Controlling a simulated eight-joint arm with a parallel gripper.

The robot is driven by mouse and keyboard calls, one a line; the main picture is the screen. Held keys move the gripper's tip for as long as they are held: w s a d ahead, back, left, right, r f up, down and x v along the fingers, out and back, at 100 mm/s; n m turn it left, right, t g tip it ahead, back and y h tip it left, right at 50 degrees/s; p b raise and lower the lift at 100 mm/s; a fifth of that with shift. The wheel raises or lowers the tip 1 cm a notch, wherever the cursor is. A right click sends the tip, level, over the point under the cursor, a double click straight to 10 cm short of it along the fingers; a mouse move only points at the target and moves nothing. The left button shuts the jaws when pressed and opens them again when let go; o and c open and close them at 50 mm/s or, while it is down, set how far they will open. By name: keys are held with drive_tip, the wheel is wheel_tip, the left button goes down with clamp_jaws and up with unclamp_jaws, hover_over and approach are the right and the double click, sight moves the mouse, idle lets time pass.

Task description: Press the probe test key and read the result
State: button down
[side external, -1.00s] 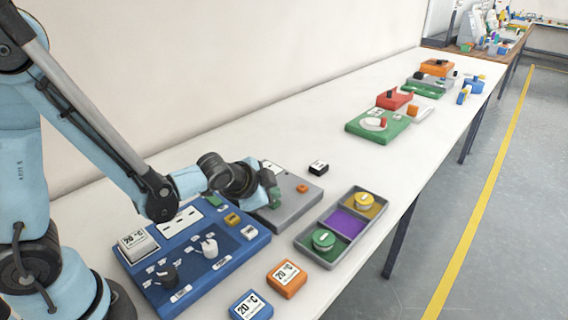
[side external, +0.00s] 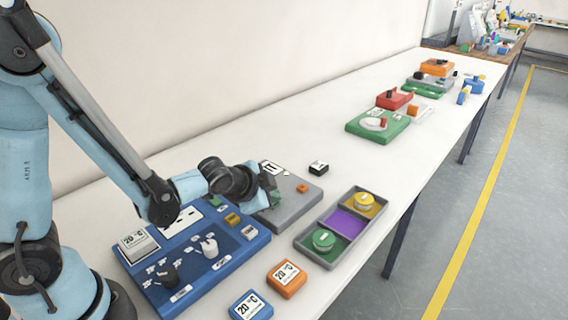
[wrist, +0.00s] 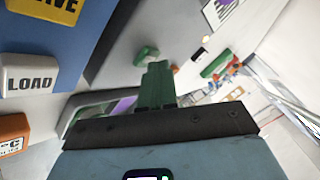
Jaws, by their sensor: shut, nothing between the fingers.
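My gripper (side external: 273,192) is over the near left part of a grey box (side external: 295,207) in the side external view. Its green fingers (wrist: 157,85) look closed together in the wrist view, with nothing between them. A small green piece (wrist: 146,55) shows just beyond the fingertips on the grey surface; I cannot tell if they touch. The grey box has a white label (side external: 271,167) and a small orange button (side external: 302,188). I cannot read which part is the probe test key. My gripper hides part of the box, and no result can be read.
A grey three-part tray (side external: 300,241) stands to the right. A black block (side external: 318,167) sits behind. Orange (side external: 287,278) and blue (side external: 251,306) 20 °C blocks lie in front.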

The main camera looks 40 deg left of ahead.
drive_tip(key=shift+r, duration=0.9)
drive_tip(key=shift+r, duration=2.5)
drive_tip(key=s+a+r+n+g+h, duration=0.1)
drive_tip(key=s+a+r+n+g, duration=0.1)
drive_tip(key=s+n, duration=0.5)
drive_tip(key=shift+s+a+r+n, duration=0.4)
drive_tip(key=shift+s+r, duration=0.3)
drive_tip(key=shift+s, duration=1.85)
